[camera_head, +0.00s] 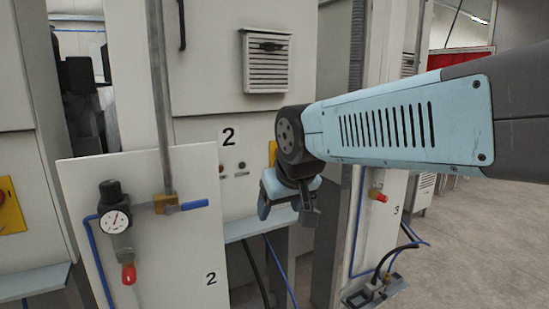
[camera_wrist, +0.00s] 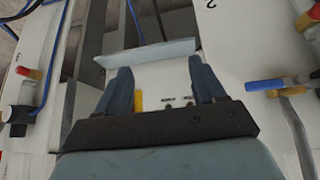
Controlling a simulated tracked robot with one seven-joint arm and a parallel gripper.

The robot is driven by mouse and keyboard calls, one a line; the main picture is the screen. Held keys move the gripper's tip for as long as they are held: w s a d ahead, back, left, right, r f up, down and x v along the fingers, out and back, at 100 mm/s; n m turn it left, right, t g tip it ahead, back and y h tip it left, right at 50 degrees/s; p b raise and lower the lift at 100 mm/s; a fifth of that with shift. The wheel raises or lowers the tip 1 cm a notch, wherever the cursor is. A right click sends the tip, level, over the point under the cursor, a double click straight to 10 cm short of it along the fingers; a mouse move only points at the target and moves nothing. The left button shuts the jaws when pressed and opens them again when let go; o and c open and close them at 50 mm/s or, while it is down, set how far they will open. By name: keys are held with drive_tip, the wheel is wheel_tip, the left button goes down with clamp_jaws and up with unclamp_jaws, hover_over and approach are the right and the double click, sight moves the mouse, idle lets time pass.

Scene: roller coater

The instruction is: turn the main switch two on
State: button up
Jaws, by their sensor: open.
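The cabinet marked 2 (camera_head: 205,140) stands ahead of me. A yellow plate (camera_head: 272,151) on its front, likely that of main switch two, is mostly hidden behind my arm. The switch knob cannot be made out. In the wrist view a yellow strip (camera_wrist: 138,100) shows between the fingers, close to the left one. My gripper (camera_head: 286,208) is open and empty, pointing downward in front of the cabinet, below and right of the yellow plate in the head view. Its two fingers (camera_wrist: 163,76) are spread apart in the wrist view. Whether they touch anything cannot be told.
A white panel (camera_head: 190,248) with a pressure gauge (camera_head: 115,221) and a blue-handled valve (camera_head: 194,205) stands at the front left. A pale ledge (camera_head: 252,226) juts out below the cabinet front. Another yellow plate with a red knob (camera_head: 5,200) is at the far left. Open floor (camera_head: 470,235) lies right.

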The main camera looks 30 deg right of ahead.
drive_tip(key=shift+o, duration=0.2)
drive_tip(key=w+d+t+h, duration=0.3)
drive_tip(key=w+d+t, duration=0.1)
drive_tip(key=w+d, duration=0.8)
drive_tip(key=shift+r+t, duration=0.3)
drive_tip(key=shift+r, duration=0.1)
drive_tip(key=shift+w+d+f+n+t+y, duration=0.75)
drive_tip(key=shift+w+d+n+t+y, duration=1.25)
drive_tip(key=shift+d+t, duration=1.45)
drive_tip(key=w, duration=1.4)
drive_tip(key=shift+w+a+m, duration=0.15)
drive_tip(key=shift+w+m, duration=0.05)
drive_tip(key=shift+m, duration=0.1)
drive_tip(key=shift+c, duration=0.4)
drive_tip(key=c, duration=0.9)
